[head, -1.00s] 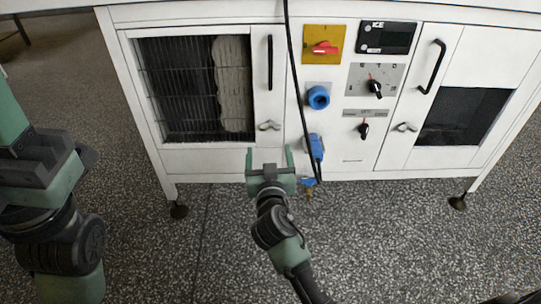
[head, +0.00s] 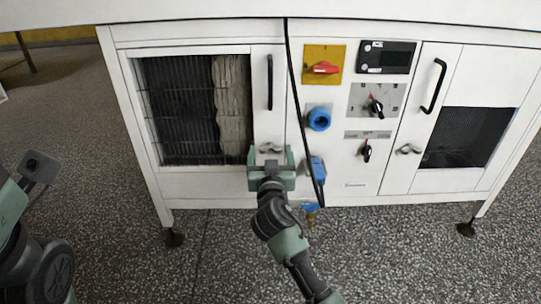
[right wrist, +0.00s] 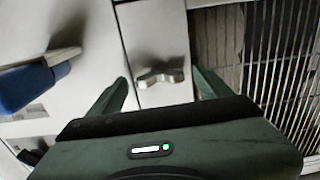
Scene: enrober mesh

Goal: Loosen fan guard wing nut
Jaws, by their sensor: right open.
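The fan guard (head: 180,112) is a dark wire grille on the left door of the white cabinet. A grey metal wing nut (head: 271,148) sits on the white strip to its right, below the black handle. My right gripper (head: 271,158) is open in front of this wing nut, with a finger at each side of it. In the right wrist view the wing nut (right wrist: 161,77) shows between and just beyond the open fingers (right wrist: 160,86), its wings roughly level. I cannot tell whether the fingers touch it.
A second wing nut (head: 408,149) is on the right door. A blue socket (head: 319,119), a blue plug (head: 317,170) and a hanging black cable (head: 297,90) are close to the right of my right gripper. Speckled floor (head: 400,250) is free in front.

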